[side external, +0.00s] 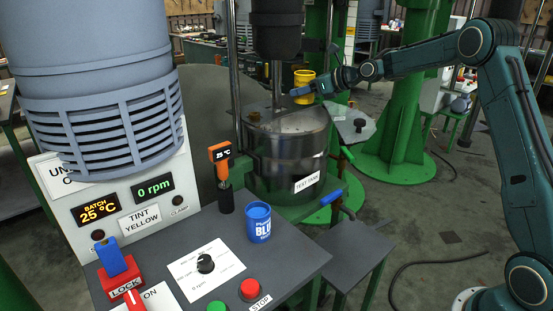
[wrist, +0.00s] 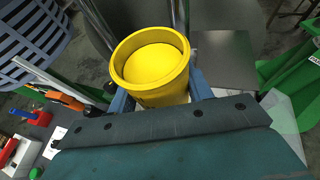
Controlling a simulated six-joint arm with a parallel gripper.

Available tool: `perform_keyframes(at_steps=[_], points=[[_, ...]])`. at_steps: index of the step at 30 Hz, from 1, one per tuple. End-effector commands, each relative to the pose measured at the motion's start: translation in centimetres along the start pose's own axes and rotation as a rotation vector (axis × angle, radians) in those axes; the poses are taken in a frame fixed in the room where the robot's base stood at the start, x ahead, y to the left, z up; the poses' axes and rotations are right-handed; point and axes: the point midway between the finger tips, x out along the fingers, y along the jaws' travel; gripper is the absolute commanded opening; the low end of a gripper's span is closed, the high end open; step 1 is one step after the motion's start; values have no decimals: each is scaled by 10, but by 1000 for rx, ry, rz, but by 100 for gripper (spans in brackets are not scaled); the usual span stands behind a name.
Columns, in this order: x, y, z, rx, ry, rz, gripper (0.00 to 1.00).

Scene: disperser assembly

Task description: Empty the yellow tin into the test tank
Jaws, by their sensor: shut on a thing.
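The yellow tin (side external: 304,79) is held by my gripper (side external: 303,91) above the back right part of the test tank's top. In the wrist view the tin (wrist: 152,66) is between my gripper's fingers (wrist: 160,92), with yellow filling visible inside its rim. The tin looks upright in the side view. The test tank (side external: 290,150) is a shiny metal drum with a "TEST TANK" label and a lid-like top. Whether an opening lies under the tin is hard to tell.
A blue tin (side external: 258,222) stands on the grey bench (side external: 285,258) beside an orange thermometer (side external: 220,155). A vertical metal shaft (side external: 277,85) runs down to the tank's top, left of the tin. The panel reads 25 °C, 0 rpm and tint yellow (side external: 139,219).

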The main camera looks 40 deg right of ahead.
Motion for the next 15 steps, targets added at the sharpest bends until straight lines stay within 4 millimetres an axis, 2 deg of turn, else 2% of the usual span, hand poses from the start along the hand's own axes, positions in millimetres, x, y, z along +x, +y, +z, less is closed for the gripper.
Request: perform_keyframes(at_steps=[2, 15], points=[[1, -5, 2, 2, -2, -11, 20], [16, -4, -34, 5, 0, -10, 20]])
